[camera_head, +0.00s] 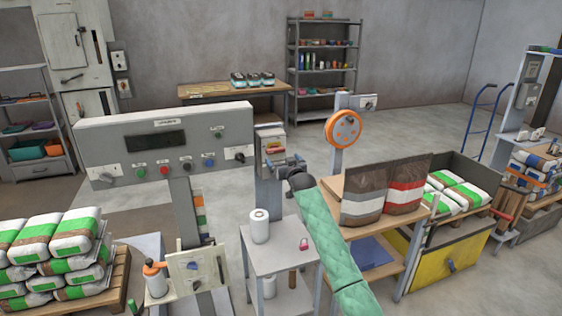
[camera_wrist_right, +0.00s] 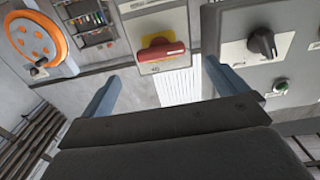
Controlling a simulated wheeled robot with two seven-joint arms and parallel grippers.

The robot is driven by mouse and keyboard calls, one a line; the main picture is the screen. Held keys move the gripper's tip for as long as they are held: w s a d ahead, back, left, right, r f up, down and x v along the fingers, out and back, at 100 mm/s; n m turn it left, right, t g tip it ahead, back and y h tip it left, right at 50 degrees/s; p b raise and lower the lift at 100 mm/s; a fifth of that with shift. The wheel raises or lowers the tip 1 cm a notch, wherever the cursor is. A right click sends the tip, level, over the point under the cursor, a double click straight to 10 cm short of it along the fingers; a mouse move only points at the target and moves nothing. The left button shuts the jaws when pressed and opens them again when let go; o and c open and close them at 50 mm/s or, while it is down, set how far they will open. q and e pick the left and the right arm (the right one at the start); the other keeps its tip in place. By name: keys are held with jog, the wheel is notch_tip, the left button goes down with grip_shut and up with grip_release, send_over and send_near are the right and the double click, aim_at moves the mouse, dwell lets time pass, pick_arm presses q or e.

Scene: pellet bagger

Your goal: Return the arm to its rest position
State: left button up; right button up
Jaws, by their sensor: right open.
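My right arm (camera_head: 333,235), in a green quilted sleeve, reaches up from the bottom of the head view. My right gripper (camera_head: 283,164) is at its end, in front of a grey post with a small switch box (camera_head: 271,138). In the right wrist view the gripper (camera_wrist_right: 160,82) is open, with its two blue-grey fingers wide apart and nothing between them. Beyond the fingers is a red rotary handle (camera_wrist_right: 161,50) on a yellow plate, apart from the gripper as far as I can tell. My left gripper is not in view.
A grey control panel (camera_head: 110,148) with knobs and buttons stands left of the gripper. A small table (camera_head: 268,238) with a white roll (camera_head: 259,226) and a pink padlock (camera_head: 304,243) is below. An orange wheel (camera_head: 343,128) and bags (camera_head: 362,195) stand to the right.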

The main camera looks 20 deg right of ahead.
jog(key=s+a+f+n+g, duration=0.1)
jog(key=s+a+f+g, duration=0.25)
jog(key=s+f, duration=0.8)
jog(key=s+a+f+g, duration=0.35)
jog(key=s+f, duration=0.25)
jog(key=f, duration=1.1)
jog(key=s+a+f+n+g, duration=0.1)
jog(key=s+a+f+g, duration=0.25)
jog(key=s+f, duration=0.75)
jog(key=s+a+f+g, duration=0.2)
jog(key=s+f, duration=0.8)
jog(key=s, duration=0.5)
jog(key=s+a+f+g, duration=0.2)
jog(key=s+f, duration=0.8)
jog(key=s, duration=0.5)
jog(key=s+a+f+g, duration=0.2)
jog(key=s+f, duration=0.8)
jog(key=s, duration=0.6)
jog(key=shift+a+y, duration=0.3)
jog(key=shift+a, duration=0.35)
jog(key=shift+w, duration=0.1)
